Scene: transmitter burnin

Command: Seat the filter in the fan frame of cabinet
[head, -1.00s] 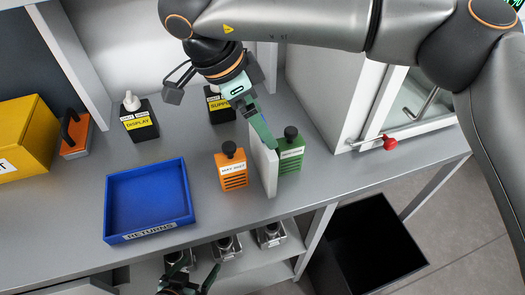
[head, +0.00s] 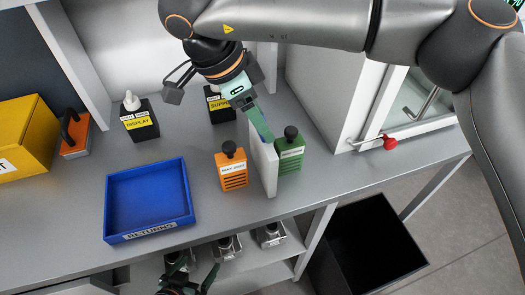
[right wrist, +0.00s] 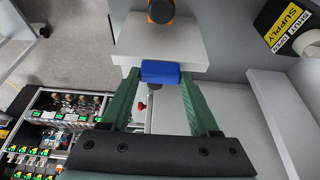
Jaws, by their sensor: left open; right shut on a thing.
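A flat white slab (head: 265,168), which looks like the filter, stands on edge on the grey bench between an orange box and a green box. In the right wrist view the slab (right wrist: 150,40) has a blue block (right wrist: 160,72) at its edge. My right gripper (head: 265,138) is shut on this blue block, its fingers (right wrist: 158,78) on either side of it. My left gripper (head: 193,270) is open and empty at the bottom of the head view, below the bench's front edge. A white cabinet (head: 328,85) stands at the right. I cannot make out the fan frame.
The orange box (head: 232,172) and green box (head: 290,156), both with black knobs, stand close to the slab. A blue tray (head: 150,232) marked RETURNS lies left. A red knob (head: 390,142) juts out by the cabinet. A dark bin (head: 370,250) is below.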

